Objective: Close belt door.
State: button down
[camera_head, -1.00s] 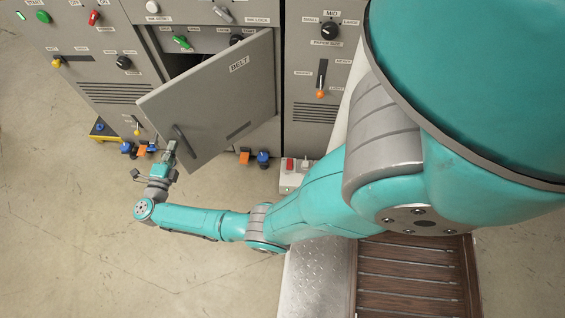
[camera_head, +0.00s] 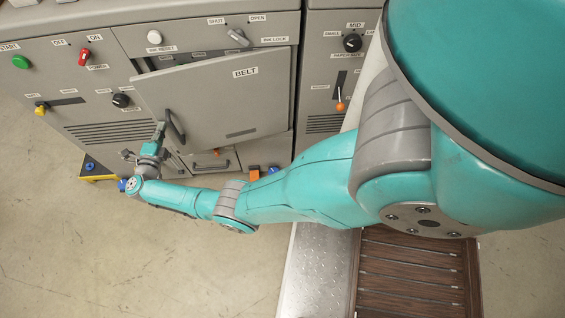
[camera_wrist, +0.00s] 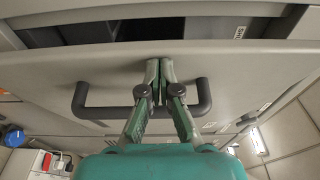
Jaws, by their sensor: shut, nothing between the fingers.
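The belt door (camera_head: 212,104) is a grey panel labelled BELT, standing partly open. A dark gap shows along its upper left side in the head view and beyond its edge in the wrist view. Its dark bar handle (camera_head: 175,127) is near the left edge, and the door panel fills the middle of the wrist view (camera_wrist: 240,75). My gripper (camera_head: 161,128) is at the door's left part, beside the handle. In the wrist view my gripper (camera_wrist: 160,66) is shut and empty, its fingers crossing the handle's middle. Whether the tips touch the panel is unclear.
The cabinet carries a green start button (camera_head: 21,62), a red power switch (camera_head: 84,57), a grey ink lock lever (camera_head: 238,37) and a black paper size knob (camera_head: 352,43). A yellow-edged block (camera_head: 97,170) is on the floor at left. Open floor lies in front.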

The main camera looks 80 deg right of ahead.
aim_at(161, 119)
jog(key=shift+w+d, duration=0.35)
jog(key=shift+d, duration=0.35)
jog(key=shift+w+d, duration=0.4)
jog(key=shift+d, duration=0.3)
jog(key=shift+w+d, duration=0.35)
jog(key=shift+d, duration=0.35)
jog(key=shift+a, duration=0.1)
